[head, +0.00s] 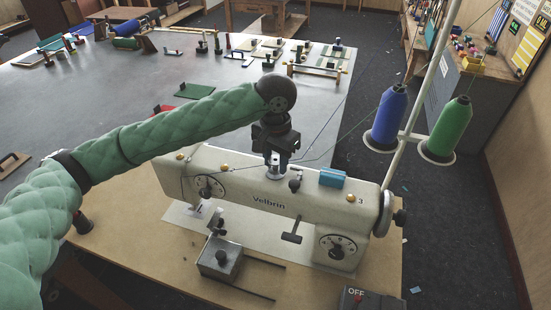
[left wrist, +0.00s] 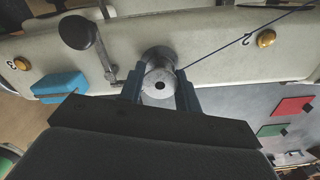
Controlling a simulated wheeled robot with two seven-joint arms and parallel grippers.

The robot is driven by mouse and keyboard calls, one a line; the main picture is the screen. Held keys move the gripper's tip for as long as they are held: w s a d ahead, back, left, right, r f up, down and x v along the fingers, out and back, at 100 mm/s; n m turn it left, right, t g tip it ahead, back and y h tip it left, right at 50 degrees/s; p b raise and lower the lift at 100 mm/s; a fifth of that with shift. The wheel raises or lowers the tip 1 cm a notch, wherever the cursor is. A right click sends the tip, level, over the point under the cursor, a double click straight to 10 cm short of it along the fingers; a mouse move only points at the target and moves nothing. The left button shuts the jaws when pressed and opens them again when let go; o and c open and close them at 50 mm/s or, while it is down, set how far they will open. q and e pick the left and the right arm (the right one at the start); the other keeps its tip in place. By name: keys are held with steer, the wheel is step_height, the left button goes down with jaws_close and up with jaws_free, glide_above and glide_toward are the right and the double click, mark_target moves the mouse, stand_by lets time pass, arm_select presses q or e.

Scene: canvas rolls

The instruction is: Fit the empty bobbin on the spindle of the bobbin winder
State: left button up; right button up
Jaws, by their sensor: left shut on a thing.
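The sewing machine (head: 265,203) stands on a wooden board, with the bobbin winder on its top. My left gripper (head: 275,159) points down over the winder, its arm reaching in from the left. In the left wrist view its two dark blue fingers (left wrist: 160,92) are shut on the metal bobbin (left wrist: 160,78), one on each side. The bobbin's end face and dark centre hole face the camera. The winder's lever with its dark knob (left wrist: 82,33) stands beside the bobbin. The spindle is hidden, so I cannot tell whether the bobbin is around it. My right gripper is not in view.
A blue block (head: 332,178) lies on the machine's top, right of the gripper. Blue (head: 390,118) and green (head: 450,128) thread cones stand behind on a pole. A thread runs close past the gripper. The grey table (head: 210,75) holds several small items.

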arm_select(q)
steer(key=shift+f, duration=0.5)
steer(key=o, duration=1)
steer(key=shift+o, duration=0.2)
